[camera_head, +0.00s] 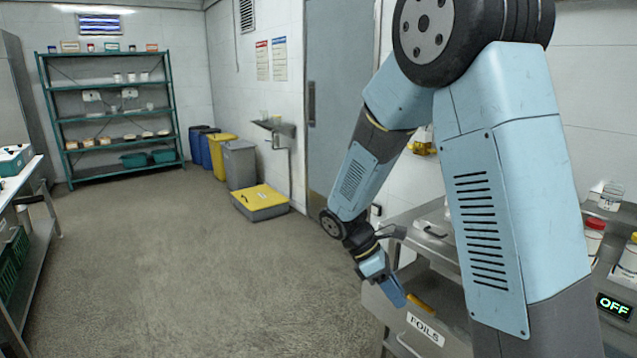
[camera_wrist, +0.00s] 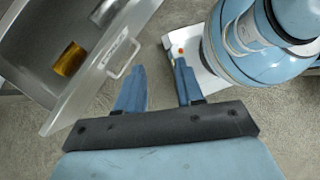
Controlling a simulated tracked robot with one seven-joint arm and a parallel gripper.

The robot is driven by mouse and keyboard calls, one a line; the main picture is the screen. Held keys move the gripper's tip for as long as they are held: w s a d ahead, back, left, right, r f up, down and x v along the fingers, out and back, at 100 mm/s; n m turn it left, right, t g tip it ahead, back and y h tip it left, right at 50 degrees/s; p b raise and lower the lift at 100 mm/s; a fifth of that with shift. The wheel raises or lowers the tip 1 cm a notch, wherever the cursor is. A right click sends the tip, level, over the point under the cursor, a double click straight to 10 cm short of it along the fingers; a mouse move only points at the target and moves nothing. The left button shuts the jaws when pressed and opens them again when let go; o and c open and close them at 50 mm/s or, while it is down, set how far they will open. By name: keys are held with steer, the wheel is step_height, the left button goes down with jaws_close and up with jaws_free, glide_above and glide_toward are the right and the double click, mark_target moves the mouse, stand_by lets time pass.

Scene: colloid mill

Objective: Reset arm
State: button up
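My gripper (camera_head: 393,292) hangs low at the end of my bent arm, beside the front of a steel drawer labelled FOILS (camera_head: 425,329). In the wrist view its two blue fingers (camera_wrist: 159,68) stand apart, with only bare floor and nothing held between them. The drawer (camera_wrist: 88,92) is pulled open at the upper left of the wrist view, its handle (camera_wrist: 124,58) close to the left finger. An amber piece (camera_wrist: 69,59) lies inside the drawer. Whether a finger touches the handle is not clear.
Bins (camera_head: 239,163) and a yellow-lidded box (camera_head: 260,201) line the wall. A green rack (camera_head: 112,118) stands behind. The middle floor is clear.

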steer(key=s+d+r+m+t+y, duration=0.3)
steer(key=s+r+m, duration=0.5)
steer(key=r, duration=0.3)
steer(key=s+d+r+m+t+y, duration=0.3)
steer(key=s+r+m+t, duration=0.3)
steer(key=r, duration=0.4)
steer(key=s+m+y, duration=0.1)
steer(key=m, duration=0.1)
steer(key=shift+s+d+r+m, duration=0.25)
steer(key=shift+s+r+m, duration=0.05)
steer(key=shift+s+r, duration=0.05)
